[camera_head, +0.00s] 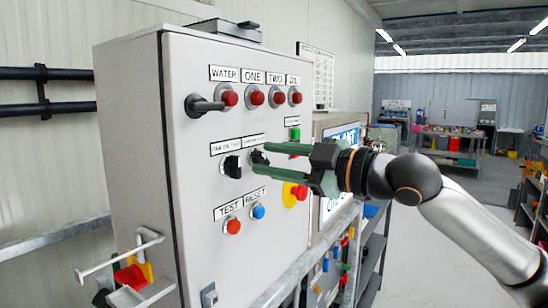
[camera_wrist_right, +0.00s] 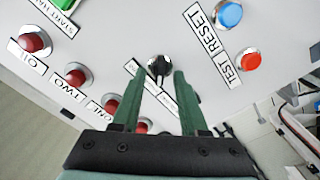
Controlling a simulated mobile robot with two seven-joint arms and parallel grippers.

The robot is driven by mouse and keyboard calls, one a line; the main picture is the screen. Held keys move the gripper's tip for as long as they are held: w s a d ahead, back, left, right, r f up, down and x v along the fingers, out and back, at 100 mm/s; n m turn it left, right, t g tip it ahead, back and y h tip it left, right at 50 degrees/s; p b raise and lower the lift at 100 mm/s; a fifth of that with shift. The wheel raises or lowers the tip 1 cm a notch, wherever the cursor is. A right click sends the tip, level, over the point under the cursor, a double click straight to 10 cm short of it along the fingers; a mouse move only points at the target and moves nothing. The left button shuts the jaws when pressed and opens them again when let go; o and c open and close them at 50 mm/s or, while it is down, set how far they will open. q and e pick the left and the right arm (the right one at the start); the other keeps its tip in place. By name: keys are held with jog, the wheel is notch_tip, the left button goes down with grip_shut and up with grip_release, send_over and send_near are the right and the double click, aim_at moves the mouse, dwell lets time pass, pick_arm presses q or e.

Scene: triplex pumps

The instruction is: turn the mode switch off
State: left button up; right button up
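A grey control cabinet (camera_head: 185,95) carries two black rotary knobs in its middle row. The left black knob (camera_head: 231,167) stands clear of my gripper in the head view. The right black knob (camera_head: 258,157) sits by my right fingertips. The small labels above both are too blurred to tell which is the mode switch. My right gripper (camera_head: 259,159) is open, its two green fingers pointing at the panel. In the right wrist view, a black knob (camera_wrist_right: 158,66) shows between the tips of the open gripper (camera_wrist_right: 158,73). I cannot tell whether they touch it. My left gripper is out of view.
Red lamps (camera_head: 254,97) and a black lever handle (camera_head: 203,106) are above. A red test button (camera_head: 233,226) and blue reset button (camera_head: 258,211) are below. A yellow-based emergency stop (camera_head: 296,194) lies just under my gripper. A green button (camera_head: 295,134) is above it.

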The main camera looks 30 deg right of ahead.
grip_shut()
jog(key=shift+m, duration=0.3)
dwell(0.4)
jog(key=m, duration=0.3)
jog(key=shift+r+m, duration=0.1)
jog(key=shift+m, duration=0.2)
jog(key=shift+d+m+p, duration=0.15)
jog(key=shift+m+p, duration=0.25)
jog(key=shift+m, duration=1.8)
jog(key=shift+o, duration=0.3)
grip_release()
